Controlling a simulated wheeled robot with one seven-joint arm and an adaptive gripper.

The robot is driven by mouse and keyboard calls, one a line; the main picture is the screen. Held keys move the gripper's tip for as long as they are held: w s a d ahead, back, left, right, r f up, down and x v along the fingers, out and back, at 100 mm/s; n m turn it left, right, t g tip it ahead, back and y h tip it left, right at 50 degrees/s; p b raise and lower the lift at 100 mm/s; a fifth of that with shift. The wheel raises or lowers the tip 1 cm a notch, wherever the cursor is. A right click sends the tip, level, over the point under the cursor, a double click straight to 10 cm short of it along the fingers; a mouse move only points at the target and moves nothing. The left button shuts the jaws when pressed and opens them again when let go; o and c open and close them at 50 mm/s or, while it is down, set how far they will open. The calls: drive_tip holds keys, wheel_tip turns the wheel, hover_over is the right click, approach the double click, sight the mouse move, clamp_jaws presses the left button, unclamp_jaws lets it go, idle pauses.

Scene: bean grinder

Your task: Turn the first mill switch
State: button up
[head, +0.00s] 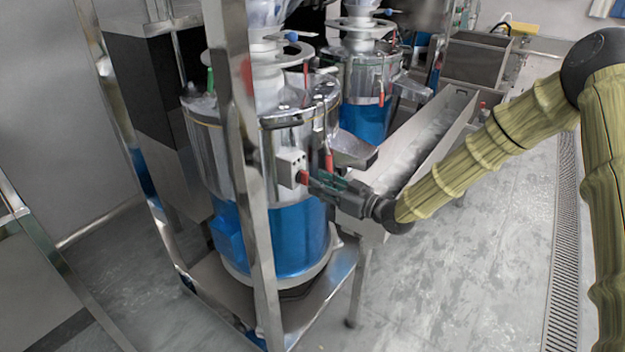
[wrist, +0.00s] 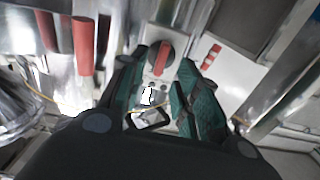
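The first mill (head: 270,225) is a steel drum with a blue lower body behind a steel frame post. Its switch box (head: 291,166) is a small pale box on the mill's front. In the wrist view the switch (wrist: 161,58) is a red bar on a dark round knob, with the bar roughly upright. My gripper (head: 312,180) is at the box from the right in the head view. In the wrist view my gripper (wrist: 165,85) has its green fingers apart, one on each side below the knob, with nothing held. Whether a finger touches the knob cannot be told.
A second mill (head: 365,100) stands behind. A long steel trough (head: 435,135) runs along the right of the mills. A steel post (head: 240,150) stands just left of the switch box. Red handles (wrist: 82,45) hang left of the knob. The floor (head: 470,270) at right is clear.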

sight(304, 178)
drive_tip(key=shift+x, duration=1.7)
drive_tip(key=shift+c, duration=0.2)
clamp_jaws()
